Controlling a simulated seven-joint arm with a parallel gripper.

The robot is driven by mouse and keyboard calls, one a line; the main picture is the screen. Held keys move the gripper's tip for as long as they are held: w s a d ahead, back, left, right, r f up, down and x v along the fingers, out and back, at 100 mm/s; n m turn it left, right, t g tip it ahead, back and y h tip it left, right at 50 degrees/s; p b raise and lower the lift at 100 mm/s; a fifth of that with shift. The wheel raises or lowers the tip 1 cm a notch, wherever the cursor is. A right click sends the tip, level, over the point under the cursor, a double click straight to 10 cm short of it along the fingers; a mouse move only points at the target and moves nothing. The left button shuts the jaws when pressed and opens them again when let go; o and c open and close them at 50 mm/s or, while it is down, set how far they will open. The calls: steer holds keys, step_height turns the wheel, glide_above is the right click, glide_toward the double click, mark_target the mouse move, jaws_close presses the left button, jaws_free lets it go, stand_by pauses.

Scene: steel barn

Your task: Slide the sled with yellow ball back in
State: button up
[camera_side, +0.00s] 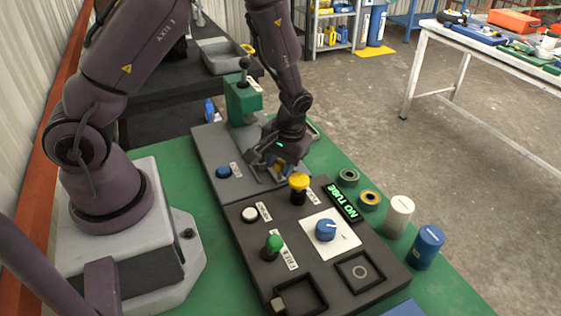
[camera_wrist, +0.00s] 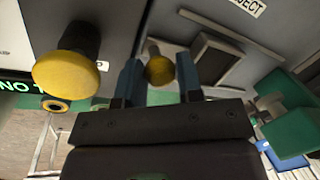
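The yellow ball (camera_wrist: 160,70) of the sled shows in the wrist view, on a short dark stem between my fingers. My gripper (camera_wrist: 161,75) has its two blue fingers on either side of the ball, with narrow gaps that seem to remain, so it looks open. In the side view my gripper (camera_side: 273,168) points down low over the grey panel, behind the yellow mushroom button. There the ball and the sled are hidden by my gripper.
The yellow mushroom button (camera_side: 299,182) stands close in front of my gripper; it looms left in the wrist view (camera_wrist: 66,75). A green lever housing (camera_side: 243,98) stands behind. A blue knob (camera_side: 325,230), a green-topped switch (camera_side: 272,246) and the lit sign (camera_side: 341,203) are nearer.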

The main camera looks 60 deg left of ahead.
jaws_close()
steer(key=a, duration=1)
steer(key=shift+a, duration=0.35)
steer(key=shift+o, duration=1.5)
jaws_free()
steer(key=shift+d+r, duration=0.1)
step_height(320, 180, up, 13)
steer(key=w+d, duration=0.1)
steer(key=d, duration=0.1)
steer(key=shift+w+f, duration=0.2)
